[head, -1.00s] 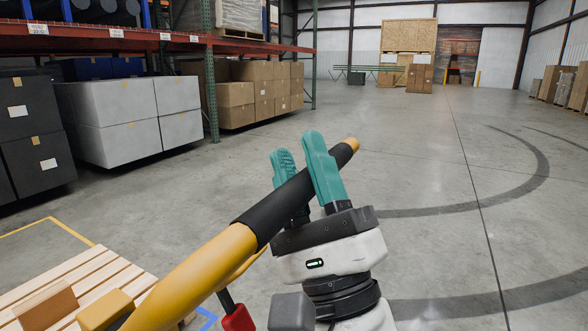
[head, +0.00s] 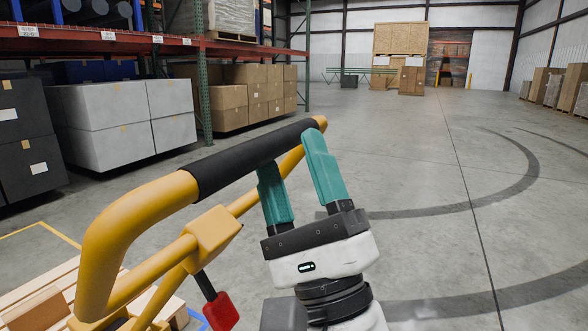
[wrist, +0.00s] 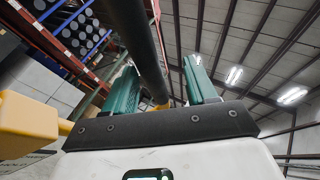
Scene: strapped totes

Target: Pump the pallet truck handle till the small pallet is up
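The pallet truck handle (head: 120,222) is a yellow loop with a black grip bar (head: 250,155), rising from the lower left in the head view. My gripper (head: 290,150) has two teal fingers, spread apart and open. The grip's far end lies between the fingertips, the right finger in front of it and the left finger partly behind it. In the wrist view the black bar (wrist: 145,40) runs between the fingers with gaps showing beside it. A red lever (head: 220,312) hangs below the handle. The wooden slatted pallet (head: 40,285) is partly hidden; its height is unclear.
A yellow floor line (head: 60,234) borders the pallet area. Racks with grey totes (head: 115,135) and cardboard boxes (head: 232,108) stand at the left. Wrapped boxes (head: 575,88) stand at the far right wall. The concrete floor ahead and right is clear.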

